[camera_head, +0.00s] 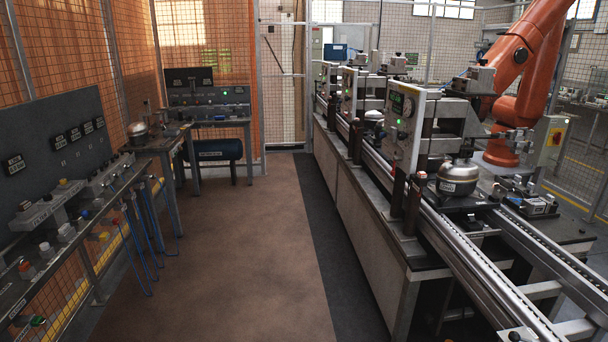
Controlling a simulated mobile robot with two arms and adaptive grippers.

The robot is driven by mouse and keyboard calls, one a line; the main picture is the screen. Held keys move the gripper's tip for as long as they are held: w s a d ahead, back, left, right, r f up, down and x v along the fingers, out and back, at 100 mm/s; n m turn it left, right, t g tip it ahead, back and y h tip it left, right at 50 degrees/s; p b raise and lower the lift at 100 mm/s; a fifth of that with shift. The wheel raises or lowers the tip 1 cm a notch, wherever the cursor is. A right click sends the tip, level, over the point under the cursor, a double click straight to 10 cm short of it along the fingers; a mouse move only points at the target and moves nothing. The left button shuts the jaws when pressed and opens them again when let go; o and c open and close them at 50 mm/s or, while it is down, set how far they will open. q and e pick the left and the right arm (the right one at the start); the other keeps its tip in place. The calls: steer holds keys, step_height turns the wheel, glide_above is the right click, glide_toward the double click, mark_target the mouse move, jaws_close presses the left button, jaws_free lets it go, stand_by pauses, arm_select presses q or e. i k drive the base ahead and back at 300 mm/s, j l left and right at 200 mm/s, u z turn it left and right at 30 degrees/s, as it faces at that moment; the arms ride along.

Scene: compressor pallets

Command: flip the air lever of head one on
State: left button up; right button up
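No lever can be told for certain as the air lever of head one; the labels are too small to read. On the left, a bench (22,283) carries valve blocks (40,210) with small coloured knobs and fittings, and blue hoses (133,250) hang from its edge. A dark panel (60,150) with several small label plates stands behind it. On the right, a line of grey station heads stands along a conveyor; the nearest head (404,125) has a green display. A silver compressor (457,178) sits beside it. Neither of my grippers is in view.
A brown floor aisle (225,235) runs clear between the left bench and the conveyor (470,245). A back table with a control box (208,105) and a dark tank (213,150) stands ahead. An orange robot arm (515,75) stands behind the conveyor. Mesh fencing encloses the area.

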mark_target(394, 167)
steer(key=i+z, duration=0.3)
steer(key=i, duration=0.2)
steer(key=i+j+z, duration=0.2)
steer(key=i+z, duration=0.15)
steer(key=i, duration=0.15)
steer(key=i+j+z, duration=0.3)
steer(key=i, duration=0.2)
steer(key=i+j, duration=0.3)
steer(key=i+j+z, duration=0.1)
steer(key=i+j, duration=0.2)
steer(key=j, duration=0.15)
steer(key=i+j, duration=0.3)
steer(key=i+j+z, duration=0.15)
steer(key=i+j, duration=0.15)
steer(key=j, duration=0.2)
steer(key=i+j, duration=0.3)
steer(key=i+j+z, duration=0.1)
steer(key=i+j, duration=0.15)
steer(key=j, duration=0.3)
